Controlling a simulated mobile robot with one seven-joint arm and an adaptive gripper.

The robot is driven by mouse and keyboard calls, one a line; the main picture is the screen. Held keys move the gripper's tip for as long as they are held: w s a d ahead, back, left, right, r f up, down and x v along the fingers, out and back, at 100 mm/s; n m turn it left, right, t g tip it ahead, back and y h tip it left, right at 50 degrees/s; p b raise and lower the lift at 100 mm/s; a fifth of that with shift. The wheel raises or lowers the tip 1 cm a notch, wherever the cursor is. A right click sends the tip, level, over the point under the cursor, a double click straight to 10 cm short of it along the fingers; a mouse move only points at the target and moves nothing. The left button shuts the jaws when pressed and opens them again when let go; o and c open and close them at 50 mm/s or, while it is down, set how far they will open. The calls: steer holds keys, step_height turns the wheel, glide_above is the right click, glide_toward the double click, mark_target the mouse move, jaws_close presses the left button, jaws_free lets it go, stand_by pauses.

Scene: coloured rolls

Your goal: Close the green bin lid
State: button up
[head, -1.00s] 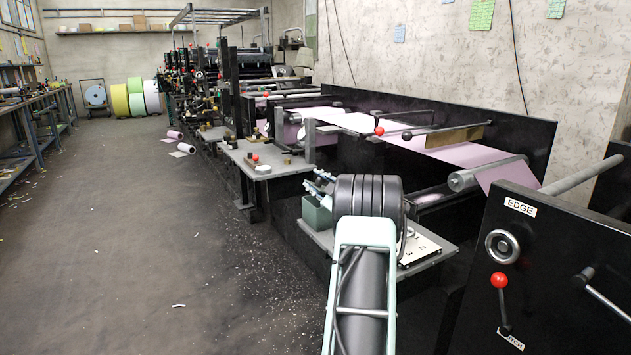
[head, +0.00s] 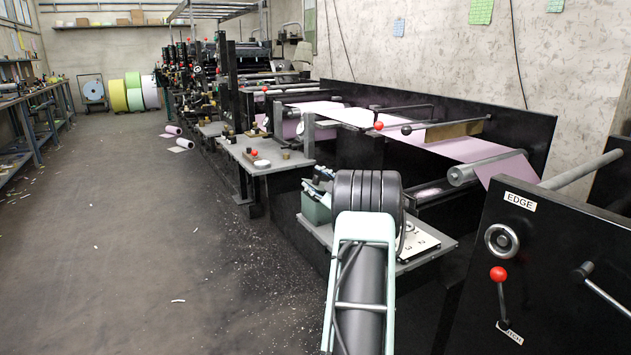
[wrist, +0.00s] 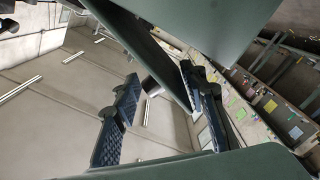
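The small green bin (head: 316,208) stands on a grey side shelf of the press in the head view, left of my dark, ribbed arm, which hides part of it. Part of my gripper (head: 320,183) shows just above the bin's top; the lid's angle is hard to tell there. In the wrist view my gripper (wrist: 165,118) has its two blue-padded fingers apart, with nothing clearly held between them. A dark green panel (wrist: 215,22) slants across the top close to the fingers, and another green surface (wrist: 225,165) fills the bottom. I cannot tell which is the lid.
The grey shelf (head: 425,250) carries a white numbered plate (head: 418,241) right of my arm. A black panel marked EDGE (head: 540,270) with a red-knobbed lever (head: 499,274) stands at the right. Another small table (head: 262,158) lies beyond. The floor at left is open.

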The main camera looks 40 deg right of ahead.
steer(key=v, duration=0.7)
steer(key=shift+s+f, duration=0.15)
steer(key=shift+s, duration=0.05)
steer(key=shift+c, duration=0.3)
